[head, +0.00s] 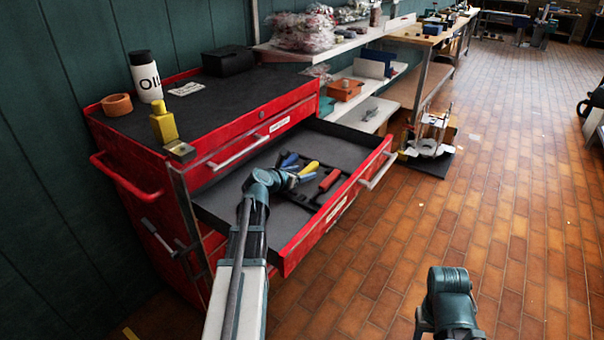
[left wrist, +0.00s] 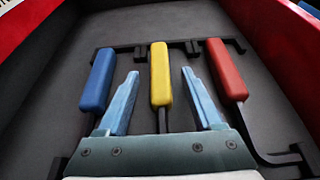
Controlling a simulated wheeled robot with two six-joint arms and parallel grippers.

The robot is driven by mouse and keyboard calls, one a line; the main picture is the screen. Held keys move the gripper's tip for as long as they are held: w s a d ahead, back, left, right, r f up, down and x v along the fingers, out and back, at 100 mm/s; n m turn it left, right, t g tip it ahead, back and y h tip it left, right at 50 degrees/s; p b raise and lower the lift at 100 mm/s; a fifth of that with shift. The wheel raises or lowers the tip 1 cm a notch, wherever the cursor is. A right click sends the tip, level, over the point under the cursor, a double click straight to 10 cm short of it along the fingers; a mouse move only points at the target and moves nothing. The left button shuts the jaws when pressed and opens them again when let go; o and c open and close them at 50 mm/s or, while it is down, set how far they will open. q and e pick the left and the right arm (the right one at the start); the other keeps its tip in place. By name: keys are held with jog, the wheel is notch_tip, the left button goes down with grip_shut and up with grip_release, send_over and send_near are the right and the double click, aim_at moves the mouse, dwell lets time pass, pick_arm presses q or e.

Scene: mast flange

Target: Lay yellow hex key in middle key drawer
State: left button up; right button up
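The yellow hex key (left wrist: 160,75) lies in a black rack in the open drawer (head: 300,262), its handle between a blue-handled key (left wrist: 98,80) and a red-handled key (left wrist: 227,70). Its yellow handle (head: 309,168) also shows in the head view. My left gripper (left wrist: 160,73) is over the rack, open, with one finger on each side of the yellow handle and a visible gap on both sides. The yellow key's lower shaft is hidden behind the gripper body. My right arm's wrist (head: 450,295) shows at the lower right; its fingers are out of view.
The red cabinet's top (head: 225,95) holds an oil bottle (head: 145,76), a tape roll (head: 117,104), a yellow bottle (head: 163,122) and a black box (head: 228,60). A shut drawer sits above the open one. A cluttered bench (head: 340,42) stands behind. The tiled floor at right is mostly clear.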

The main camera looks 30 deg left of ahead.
pick_arm(q)
jog(key=p+v, duration=0.5)
jog(key=v, duration=0.7)
jog(key=shift+s+r, duration=0.15)
jog(key=shift+s, duration=0.25)
jog(key=shift+s+a+r, duration=0.1)
jog(key=shift+s+r, duration=0.05)
jog(key=shift+s, duration=0.3)
